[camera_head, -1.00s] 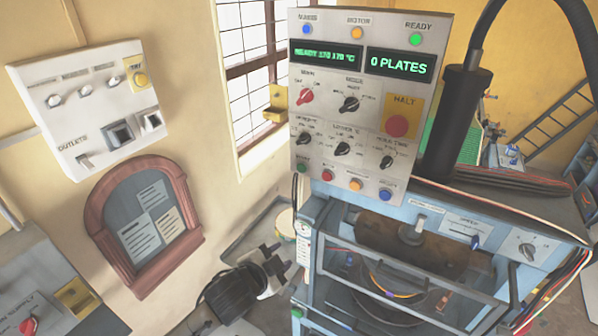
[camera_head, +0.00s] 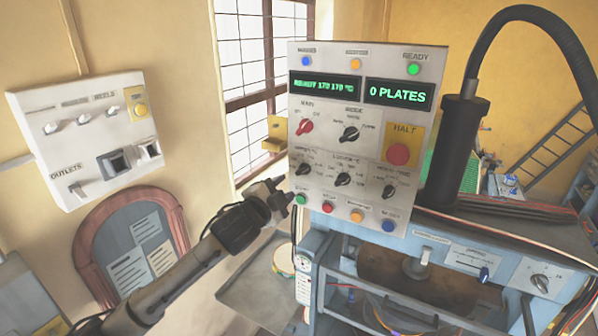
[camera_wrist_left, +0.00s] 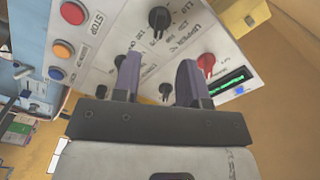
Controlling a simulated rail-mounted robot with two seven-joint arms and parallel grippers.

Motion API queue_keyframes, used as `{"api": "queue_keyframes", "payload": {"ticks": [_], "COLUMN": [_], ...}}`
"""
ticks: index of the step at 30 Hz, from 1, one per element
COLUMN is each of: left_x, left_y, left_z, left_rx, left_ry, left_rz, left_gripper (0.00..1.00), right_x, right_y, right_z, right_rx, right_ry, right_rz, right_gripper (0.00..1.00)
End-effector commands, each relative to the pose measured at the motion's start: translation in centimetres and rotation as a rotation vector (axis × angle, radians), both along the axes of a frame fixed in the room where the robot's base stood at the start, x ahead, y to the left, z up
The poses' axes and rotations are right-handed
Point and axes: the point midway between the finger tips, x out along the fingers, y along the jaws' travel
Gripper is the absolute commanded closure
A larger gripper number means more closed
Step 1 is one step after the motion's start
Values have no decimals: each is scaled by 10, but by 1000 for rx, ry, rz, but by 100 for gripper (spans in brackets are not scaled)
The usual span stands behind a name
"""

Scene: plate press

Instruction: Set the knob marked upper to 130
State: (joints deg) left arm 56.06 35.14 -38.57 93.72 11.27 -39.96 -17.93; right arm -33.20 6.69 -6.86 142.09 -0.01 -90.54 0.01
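The upper knob (camera_head: 304,169) is a small black dial at the left of the panel's lower knob row. In the left wrist view the upper knob (camera_wrist_left: 158,18) shows near the top, beside its printed "UPPER" label; its exact setting is too small to read. The control panel (camera_head: 375,55) shows "READY 170 170 °C" on its green display (camera_head: 324,88). My left gripper (camera_head: 282,193) is open and empty at the panel's lower left edge, below the upper knob and apart from it. Its two fingers (camera_wrist_left: 158,72) stand apart in the wrist view. My right gripper is out of view.
The lower knob (camera_head: 343,179) and another black knob (camera_head: 389,192) are in the same row. The red main knob (camera_head: 305,126) sits above. A green button (camera_head: 300,199) is close to my left gripper. An outlet box (camera_head: 85,125) hangs on the left wall.

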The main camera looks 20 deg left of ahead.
Motion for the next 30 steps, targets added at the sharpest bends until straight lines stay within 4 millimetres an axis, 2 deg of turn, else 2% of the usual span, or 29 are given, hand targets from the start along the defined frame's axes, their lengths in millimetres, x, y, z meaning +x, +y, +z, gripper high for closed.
{"api": "queue_keyframes", "payload": {"ticks": [6,15,22,30], "left_x": [37,70,81,84], "left_y": [-7,-12,-14,-14], "left_z": [2,1,0,0], "left_rx": [-2,-1,0,0], "left_ry": [2,1,1,1], "left_rz": [0,-1,0,0], "left_gripper": [61,61,61,61], "right_x": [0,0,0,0], "right_y": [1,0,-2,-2], "right_z": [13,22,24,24], "right_rx": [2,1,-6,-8], "right_ry": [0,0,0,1], "right_rz": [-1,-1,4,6], "right_gripper": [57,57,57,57]}}
